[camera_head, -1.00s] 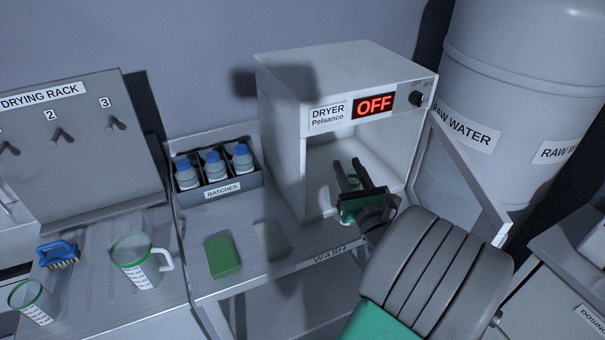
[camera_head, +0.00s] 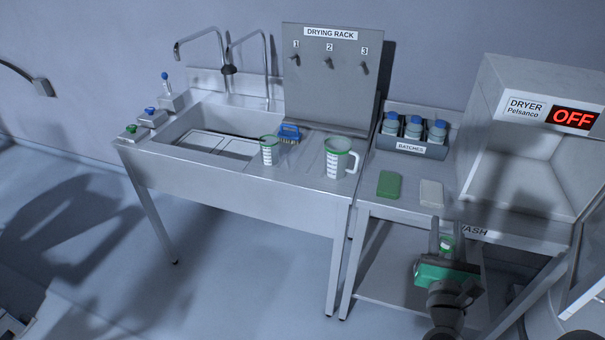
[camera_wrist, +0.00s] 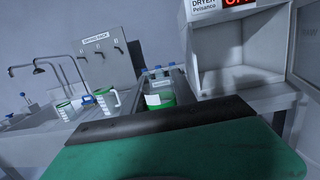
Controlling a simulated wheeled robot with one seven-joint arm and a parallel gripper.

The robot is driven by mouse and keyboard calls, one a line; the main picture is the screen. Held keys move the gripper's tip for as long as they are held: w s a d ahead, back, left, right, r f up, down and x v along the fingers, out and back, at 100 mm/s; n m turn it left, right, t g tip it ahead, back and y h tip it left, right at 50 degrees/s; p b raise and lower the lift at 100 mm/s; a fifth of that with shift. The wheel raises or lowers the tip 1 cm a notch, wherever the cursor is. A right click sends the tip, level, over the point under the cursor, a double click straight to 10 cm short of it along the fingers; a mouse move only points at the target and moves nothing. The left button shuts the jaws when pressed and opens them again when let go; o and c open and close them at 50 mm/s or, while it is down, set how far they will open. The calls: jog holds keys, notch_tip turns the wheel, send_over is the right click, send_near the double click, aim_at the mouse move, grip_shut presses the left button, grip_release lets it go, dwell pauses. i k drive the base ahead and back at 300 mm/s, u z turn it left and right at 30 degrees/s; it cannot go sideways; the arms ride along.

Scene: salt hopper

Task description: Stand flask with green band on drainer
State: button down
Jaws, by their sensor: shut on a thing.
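The flask with the green band (camera_head: 446,243) is small and partly hidden between the fingers of my gripper (camera_head: 447,229). In the wrist view the flask (camera_wrist: 159,99) shows a white label and green near its lower part, beyond a dark finger. My gripper is shut on it, in front of the wash table and below the dryer in the head view. The drainer (camera_head: 303,161) is the ribbed metal surface right of the sink. A green-rimmed beaker (camera_head: 269,150) and a green-rimmed jug (camera_head: 338,160) stand on it, with bare metal between them.
A blue brush (camera_head: 289,133) lies behind the beaker. The drying rack board (camera_head: 330,85) rises behind the drainer. The wash table holds a green block (camera_head: 389,185), a pale block (camera_head: 431,193) and a batches box (camera_head: 408,146) of blue-capped bottles. The dryer (camera_head: 535,165) is open and empty.

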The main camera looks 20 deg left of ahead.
aim_at(292, 158)
jog(key=u, duration=0.7)
jog(key=i, duration=0.7)
jog(key=u, duration=1.15)
jog(key=i, duration=0.65)
jog(key=u, duration=0.25)
